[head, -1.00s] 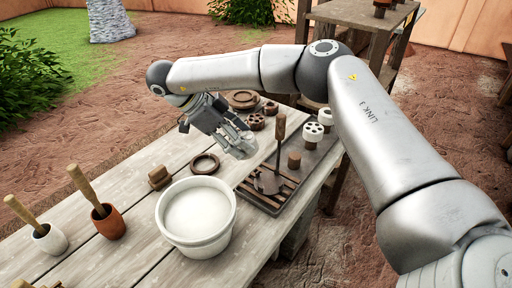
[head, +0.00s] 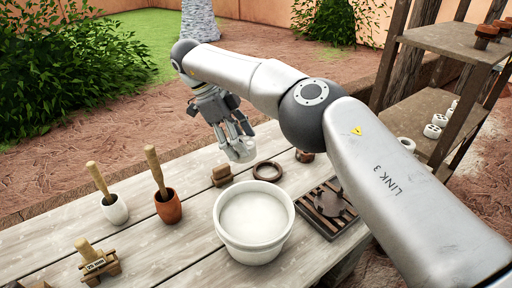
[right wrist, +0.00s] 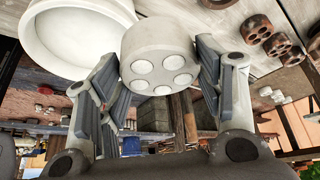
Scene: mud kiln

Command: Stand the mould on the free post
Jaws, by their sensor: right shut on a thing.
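My right gripper (head: 236,134) is shut on a white mould (head: 241,151), held above the table just behind the white tub. In the right wrist view the mould (right wrist: 158,58) is a short cylinder with several round recesses in its face, between the two fingers (right wrist: 160,85). A slatted board (head: 318,208) lies right of the tub, partly covered by my right arm. I cannot make out the free post now; my arm hides much of that area. My left gripper is not in view.
The white tub (head: 253,257) stands close in front of the mould. A brown ring (head: 268,164) and brown block (head: 222,177) lie nearby. White and terracotta pots (head: 168,211) with pestles stand left. A shelf (head: 430,110) with white moulds stands right.

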